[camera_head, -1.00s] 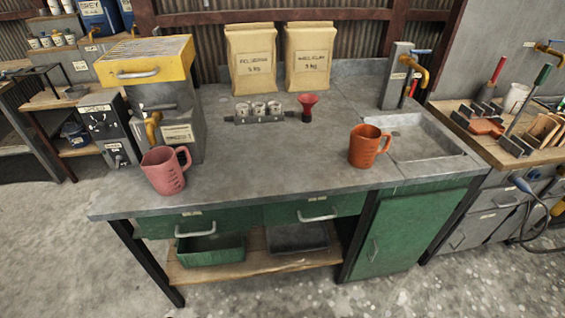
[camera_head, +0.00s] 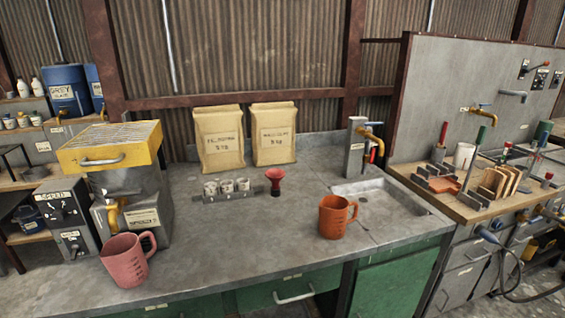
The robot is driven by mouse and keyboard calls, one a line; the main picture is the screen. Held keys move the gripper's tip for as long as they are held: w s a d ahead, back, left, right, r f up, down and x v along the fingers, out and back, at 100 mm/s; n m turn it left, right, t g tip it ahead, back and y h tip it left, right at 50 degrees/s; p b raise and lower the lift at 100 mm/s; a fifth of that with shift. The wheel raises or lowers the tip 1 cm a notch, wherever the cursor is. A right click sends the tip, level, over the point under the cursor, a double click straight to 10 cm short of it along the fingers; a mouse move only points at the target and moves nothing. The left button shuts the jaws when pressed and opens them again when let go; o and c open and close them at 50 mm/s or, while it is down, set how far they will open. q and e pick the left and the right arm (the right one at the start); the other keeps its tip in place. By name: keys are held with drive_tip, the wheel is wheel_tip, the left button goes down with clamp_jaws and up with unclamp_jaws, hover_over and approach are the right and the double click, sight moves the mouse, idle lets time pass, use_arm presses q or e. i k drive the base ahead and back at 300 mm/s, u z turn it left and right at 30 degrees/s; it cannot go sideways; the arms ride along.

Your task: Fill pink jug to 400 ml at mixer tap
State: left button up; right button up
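The pink jug (camera_head: 125,262) stands upright on the grey worktop at the front left, its handle to the right. It is in front of the mixer (camera_head: 130,190), a grey machine with a yellow slatted top and a yellow tap (camera_head: 113,216) low on its front. The jug stands apart from that tap, nearer the worktop's front edge. The jug's inside is too small to tell whether it holds liquid. Neither of my grippers shows in the view.
An orange jug (camera_head: 333,219) stands beside the sink (camera_head: 380,208), which has its own yellow tap (camera_head: 370,138). A cup rack (camera_head: 227,192), a red funnel (camera_head: 275,178) and two paper bags (camera_head: 219,145) are farther back. The worktop's middle front is clear.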

sight(111, 196)
drive_tip(key=k, duration=0.2)
drive_tip(key=u, duration=1.15)
